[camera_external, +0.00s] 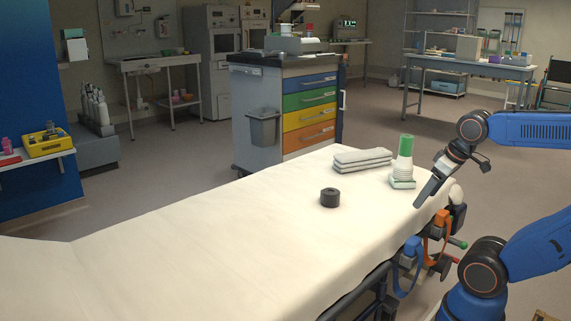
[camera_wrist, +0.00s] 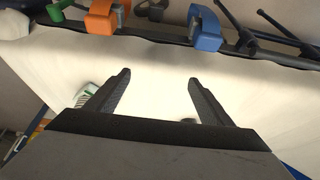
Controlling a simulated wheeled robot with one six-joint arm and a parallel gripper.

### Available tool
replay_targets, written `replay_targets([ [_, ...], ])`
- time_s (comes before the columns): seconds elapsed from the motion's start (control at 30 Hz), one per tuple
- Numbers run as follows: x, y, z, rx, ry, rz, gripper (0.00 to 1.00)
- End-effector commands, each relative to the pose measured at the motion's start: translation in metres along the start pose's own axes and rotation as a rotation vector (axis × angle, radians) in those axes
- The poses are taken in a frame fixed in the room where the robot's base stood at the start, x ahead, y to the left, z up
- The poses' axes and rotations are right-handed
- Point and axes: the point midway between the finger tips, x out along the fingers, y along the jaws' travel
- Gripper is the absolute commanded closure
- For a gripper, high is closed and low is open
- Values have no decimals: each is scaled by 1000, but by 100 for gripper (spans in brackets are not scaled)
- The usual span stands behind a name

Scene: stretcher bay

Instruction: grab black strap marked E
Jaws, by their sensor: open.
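No letter E is legible in either view. Several straps hang along the stretcher's near side rail. An orange strap (camera_external: 444,226) and a blue strap (camera_external: 408,266) show clearly, and they also show at the top of the wrist view as orange (camera_wrist: 104,16) and blue (camera_wrist: 206,28). A dark piece (camera_wrist: 152,10) sits between them in the wrist view; I cannot tell if it is the black strap. My gripper (camera_external: 424,196) is open and empty, pointing down over the sheet's near edge. In the wrist view its fingers (camera_wrist: 159,78) are wide apart over white sheet.
The stretcher (camera_external: 190,245) has a white sheet. On it lie a black roll (camera_external: 330,198), folded towels (camera_external: 362,159) and a green-topped stack of cups (camera_external: 404,158). A drawer cart (camera_external: 290,110) stands behind. Rail bars and knobs crowd the straps.

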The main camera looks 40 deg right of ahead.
Motion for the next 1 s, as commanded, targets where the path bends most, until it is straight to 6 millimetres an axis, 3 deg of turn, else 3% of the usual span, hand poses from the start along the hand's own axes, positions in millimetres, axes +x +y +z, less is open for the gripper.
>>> replay_targets([
  [0.2,-2,-1,-5,18,-6,-2,26],
  [0.37,-12,-6,-32,140,-41,-7,26],
  [0.63,-30,-27,-108,493,-141,10,26],
  [1.0,-33,-69,-209,975,-260,108,26],
])
